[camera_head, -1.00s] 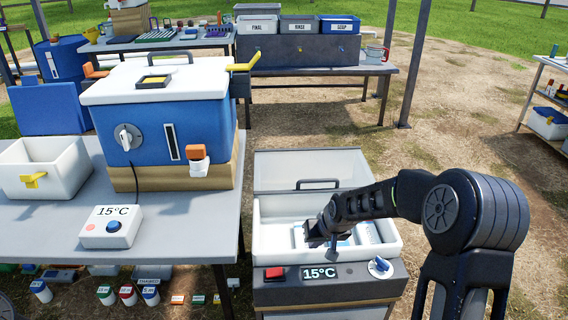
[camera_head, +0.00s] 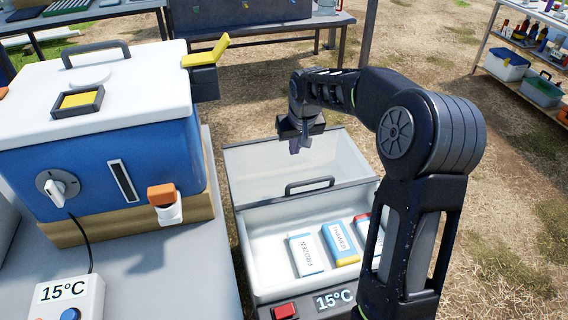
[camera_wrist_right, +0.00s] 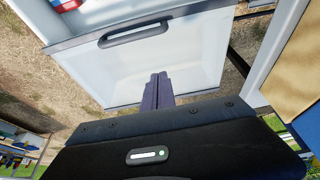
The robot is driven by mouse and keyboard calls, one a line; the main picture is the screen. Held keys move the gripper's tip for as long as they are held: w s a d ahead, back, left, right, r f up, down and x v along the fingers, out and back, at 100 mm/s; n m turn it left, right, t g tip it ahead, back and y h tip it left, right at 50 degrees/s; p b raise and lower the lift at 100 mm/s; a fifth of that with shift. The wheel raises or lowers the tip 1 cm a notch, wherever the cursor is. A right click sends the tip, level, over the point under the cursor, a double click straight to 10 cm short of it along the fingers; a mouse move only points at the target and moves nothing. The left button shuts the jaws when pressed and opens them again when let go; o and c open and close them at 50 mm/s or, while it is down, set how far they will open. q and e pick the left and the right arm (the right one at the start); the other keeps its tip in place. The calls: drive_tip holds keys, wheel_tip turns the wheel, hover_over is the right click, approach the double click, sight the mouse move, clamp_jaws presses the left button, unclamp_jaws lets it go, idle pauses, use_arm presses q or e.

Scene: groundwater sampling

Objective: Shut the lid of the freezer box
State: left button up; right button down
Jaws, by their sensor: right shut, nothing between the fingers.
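The freezer box (camera_head: 262,254) is a white open tub on a dark base with a 15°C display. Its whitish lid (camera_head: 262,170) stands raised at the back, with a dark handle (camera_head: 310,184) along its lower edge in the head view. In the box lie packs, including a white one marked FROZEN (camera_head: 305,254) and a blue and yellow one (camera_head: 340,243). My right gripper (camera_head: 294,150) is shut and empty, over the lid's far part. In the right wrist view the gripper (camera_wrist_right: 158,78) points over the lid (camera_wrist_right: 190,60), with the handle (camera_wrist_right: 135,34) ahead; contact cannot be told. My left gripper is not in view.
A blue cooler (camera_head: 130,150) with a white lid and yellow latch stands close on the left table. A white 15°C controller (camera_head: 68,300) sits before it. Shelves (camera_head: 540,95) stand at far right; bare ground lies between.

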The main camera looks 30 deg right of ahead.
drive_tip(key=shift+s+r, duration=0.1)
drive_tip(key=shift+s, duration=0.05)
drive_tip(key=b, duration=0.1)
hover_over(294, 190)
drive_tip(key=w+d, duration=0.1)
drive_tip(key=w, duration=0.3)
wheel_tip(294, 190, down, 10)
drive_tip(key=shift+s+d+f, duration=0.1)
drive_tip(key=shift+d, duration=0.05)
drive_tip(key=s, duration=0.1)
drive_tip(key=s+a, duration=0.1)
drive_tip(key=s, duration=0.1)
drive_tip(key=shift+s, duration=0.2)
drive_tip(key=shift+s+a, duration=0.1)
drive_tip(key=shift+s, duration=0.1)
